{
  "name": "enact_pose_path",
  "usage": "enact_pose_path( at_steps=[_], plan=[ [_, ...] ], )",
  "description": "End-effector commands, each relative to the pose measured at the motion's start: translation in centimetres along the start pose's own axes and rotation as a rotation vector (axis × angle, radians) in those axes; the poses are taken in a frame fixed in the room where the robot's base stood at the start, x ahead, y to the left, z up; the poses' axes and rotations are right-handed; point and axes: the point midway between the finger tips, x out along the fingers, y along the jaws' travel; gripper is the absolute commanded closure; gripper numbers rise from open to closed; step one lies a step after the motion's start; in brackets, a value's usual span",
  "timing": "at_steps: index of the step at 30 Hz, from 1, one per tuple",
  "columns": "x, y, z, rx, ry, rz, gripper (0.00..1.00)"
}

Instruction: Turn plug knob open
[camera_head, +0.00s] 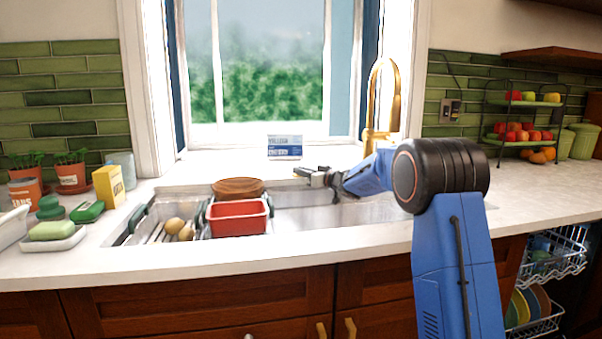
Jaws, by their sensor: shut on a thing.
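My gripper (312,174) is at the back edge of the sink (335,216), left of the tap (384,95). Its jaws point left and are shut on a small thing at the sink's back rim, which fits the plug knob. The knob itself is too small and too covered by the jaws to make out, so its turn angle cannot be told. My blue arm reaches in from the right, over the right basin. The drain and plug are not visible.
A blue-and-white box (284,147) stands on the sill behind my gripper. The dishwasher racks (545,325) are pulled out at the lower right.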

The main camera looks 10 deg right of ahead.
Motion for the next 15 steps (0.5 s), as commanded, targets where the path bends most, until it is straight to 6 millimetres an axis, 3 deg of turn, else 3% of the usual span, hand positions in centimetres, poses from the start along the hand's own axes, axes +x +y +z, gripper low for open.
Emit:
enact_pose_path(
  at_steps=[15],
  plan=[
    [0.04,0.54,0.02,0.0,0.0,-0.217,1.0]
  ],
)
